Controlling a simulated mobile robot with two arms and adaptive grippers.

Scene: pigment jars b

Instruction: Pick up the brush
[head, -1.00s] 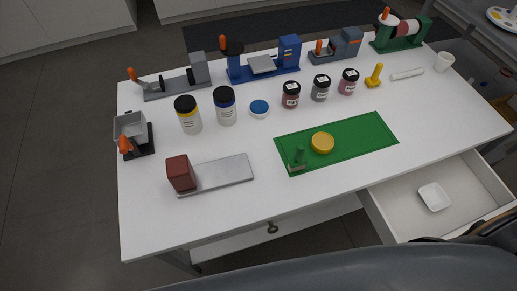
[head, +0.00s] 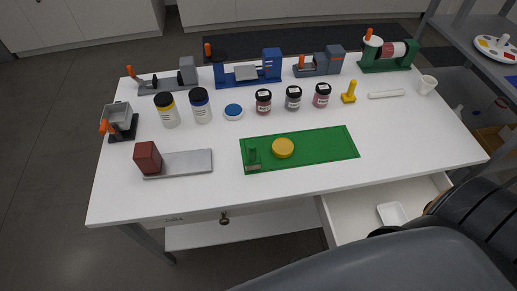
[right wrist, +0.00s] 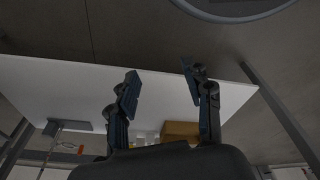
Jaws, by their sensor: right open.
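A small object with a green upright handle and a brownish base, which looks like the brush (head: 252,158), stands at the left end of the green mat (head: 325,150) in the head view. A round yellow lid or disc (head: 283,148) lies beside it on the mat. My right gripper (right wrist: 160,80) shows in the right wrist view with its two fingers wide apart and nothing between them. The brush cannot be made out in the right wrist view. My left gripper is in neither view.
Several jars stand behind the mat, including a yellow-banded jar (head: 166,110). A dark red block (head: 147,157) sits on a grey plate (head: 190,163) to the left. An open drawer (head: 350,215) with a white dish (head: 392,214) juts out at the front right. The table's front left is clear.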

